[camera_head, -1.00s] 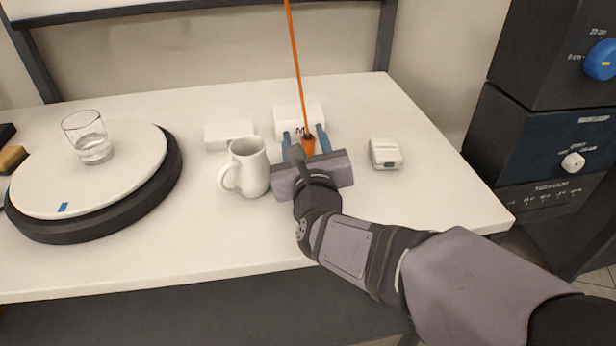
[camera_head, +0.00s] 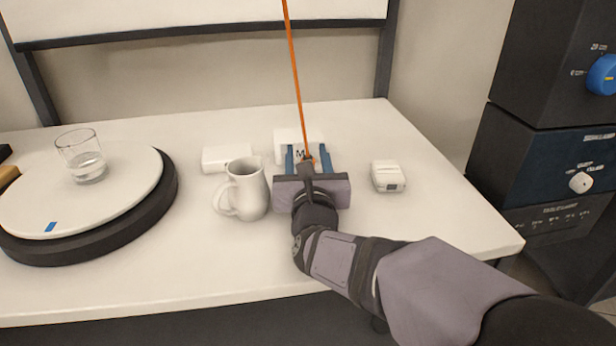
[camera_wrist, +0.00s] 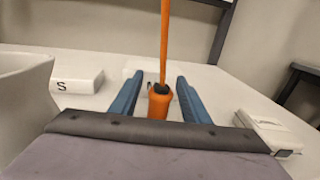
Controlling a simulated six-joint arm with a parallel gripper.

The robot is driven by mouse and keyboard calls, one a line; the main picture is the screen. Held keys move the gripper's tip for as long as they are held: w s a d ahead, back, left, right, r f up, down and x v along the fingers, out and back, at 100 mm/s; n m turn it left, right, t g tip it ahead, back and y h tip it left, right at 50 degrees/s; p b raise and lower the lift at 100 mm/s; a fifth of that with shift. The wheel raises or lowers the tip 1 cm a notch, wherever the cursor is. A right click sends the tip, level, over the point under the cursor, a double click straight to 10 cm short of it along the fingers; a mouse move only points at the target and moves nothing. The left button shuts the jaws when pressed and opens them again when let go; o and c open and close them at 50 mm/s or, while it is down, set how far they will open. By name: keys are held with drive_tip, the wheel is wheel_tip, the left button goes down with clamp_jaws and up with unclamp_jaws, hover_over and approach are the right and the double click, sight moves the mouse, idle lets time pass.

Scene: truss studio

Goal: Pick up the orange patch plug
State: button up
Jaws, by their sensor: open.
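The orange patch plug (camera_wrist: 159,104) stands between the two blue fingers of my gripper (camera_wrist: 155,95) in the wrist view, with a gap on each side. Its orange cable (camera_head: 295,80) runs up out of view. In the head view my gripper (camera_head: 308,160) is open over the plug, and the wrist hides most of the plug. A white box marked M (camera_head: 285,138) is just behind the fingers in the head view.
A white mug (camera_head: 247,190) stands close to the left of my gripper. A white box marked S (camera_head: 228,158) lies behind the mug. A small white device (camera_head: 388,176) is to the right. A turntable (camera_head: 120,205) with a glass (camera_head: 82,158) is at far left. The front of the table is clear.

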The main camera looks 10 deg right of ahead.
drive_tip(key=shift+w+d, duration=0.1)
drive_tip(key=shift+w, duration=0.45)
clamp_jaws()
